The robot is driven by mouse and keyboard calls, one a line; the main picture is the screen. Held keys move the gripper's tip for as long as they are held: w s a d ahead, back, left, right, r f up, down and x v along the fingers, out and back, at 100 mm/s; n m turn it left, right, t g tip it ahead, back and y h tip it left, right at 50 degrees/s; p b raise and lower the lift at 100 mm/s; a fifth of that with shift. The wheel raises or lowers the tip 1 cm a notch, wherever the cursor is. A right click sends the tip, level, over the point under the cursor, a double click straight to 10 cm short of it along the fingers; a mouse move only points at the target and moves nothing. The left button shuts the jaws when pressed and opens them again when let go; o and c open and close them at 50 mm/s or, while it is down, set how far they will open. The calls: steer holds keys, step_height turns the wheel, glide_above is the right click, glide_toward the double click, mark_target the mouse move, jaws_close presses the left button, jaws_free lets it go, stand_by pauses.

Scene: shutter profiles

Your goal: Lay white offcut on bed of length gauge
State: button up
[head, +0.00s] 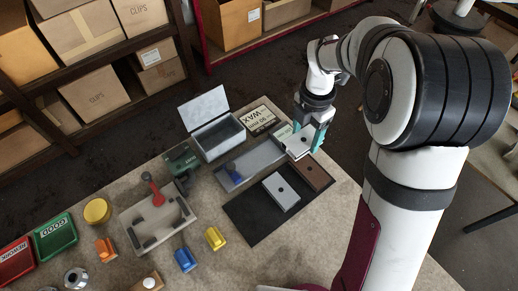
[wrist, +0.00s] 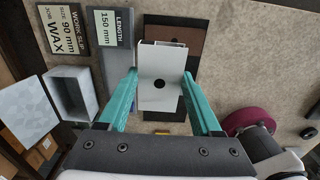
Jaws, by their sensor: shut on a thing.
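The white offcut (head: 298,146) is a short pale profile with a dark round hole. It also shows in the wrist view (wrist: 160,98), where its open hollow end faces up the picture. My gripper (head: 309,135) is shut on it, with one teal finger on each side. The length gauge (head: 261,158) is a long grey bed with a blue stop (head: 232,171) toward its left end and a "LENGTH 150 mm" plate (wrist: 113,26). The offcut is over or beside the gauge's right end; I cannot tell whether it touches the bed.
A black mat (head: 248,219) holds a grey profile (head: 281,192) and a brown profile (head: 312,174). An open grey box (head: 222,139) and a "WAX" work slip (head: 259,118) lie behind the gauge. A beige fixture (head: 155,222) with a red handle stands left.

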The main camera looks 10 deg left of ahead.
glide_toward(259, 158)
steer(key=shift+d+f, duration=0.35)
steer(key=shift+d, duration=0.05)
steer(key=f, duration=0.4)
steer(key=shift+w+a, duration=0.1)
steer(key=shift+a, duration=0.25)
steer(key=shift+f, duration=0.25)
steer(key=shift+f, duration=0.3)
steer(key=shift+f, duration=0.25)
steer(key=o, duration=1.4)
steer(key=shift+c, duration=0.2)
